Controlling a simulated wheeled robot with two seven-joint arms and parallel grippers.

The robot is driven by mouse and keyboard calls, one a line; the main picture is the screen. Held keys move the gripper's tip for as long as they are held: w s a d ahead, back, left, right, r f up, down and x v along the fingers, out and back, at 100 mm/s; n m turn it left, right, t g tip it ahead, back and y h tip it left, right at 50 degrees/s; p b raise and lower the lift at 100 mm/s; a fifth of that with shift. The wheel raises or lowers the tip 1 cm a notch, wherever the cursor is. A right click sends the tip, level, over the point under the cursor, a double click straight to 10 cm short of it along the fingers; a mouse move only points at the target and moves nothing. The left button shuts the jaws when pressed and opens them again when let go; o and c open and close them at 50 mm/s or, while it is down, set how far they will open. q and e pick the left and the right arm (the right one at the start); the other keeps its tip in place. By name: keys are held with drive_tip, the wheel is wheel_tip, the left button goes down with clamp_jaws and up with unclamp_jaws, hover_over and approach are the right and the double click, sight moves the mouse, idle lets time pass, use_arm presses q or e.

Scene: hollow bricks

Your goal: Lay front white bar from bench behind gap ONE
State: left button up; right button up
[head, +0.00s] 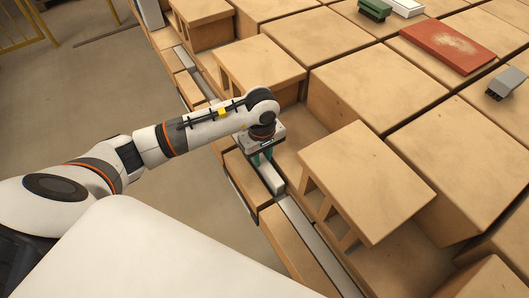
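A short white bar (271,179) lies along the narrow channel between a low row of tan bricks and the large hollow bricks, near the middle of the head view. My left gripper (262,159) points down over it, with its teal fingers close on both sides of the bar's far part. The bar's near end sticks out toward the camera. Whether it rests on the channel floor is hard to tell. A longer pale strip (315,240) continues the channel nearer to me, and another pale strip (187,62) shows farther off. My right gripper is out of view.
Large tan hollow bricks stand close on the right, one with openings (368,180) near the gripper. A red slab (447,46), a green block (375,9), a white block (406,7) and a grey piece (505,83) lie on top. Open floor is left, with yellow rails (20,25).

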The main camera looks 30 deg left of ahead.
sight(263, 159)
use_arm(q)
drive_tip(key=shift+o, duration=0.6)
drive_tip(key=shift+a, duration=0.1)
drive_tip(key=shift+r+p, duration=0.3)
drive_tip(key=shift+r, duration=0.05)
wheel_tip(263, 159, up, 12)
drive_tip(key=b, duration=0.1)
drive_tip(key=shift+f, duration=0.15)
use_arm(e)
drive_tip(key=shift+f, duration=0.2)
use_arm(q)
drive_tip(key=shift+w, duration=0.1)
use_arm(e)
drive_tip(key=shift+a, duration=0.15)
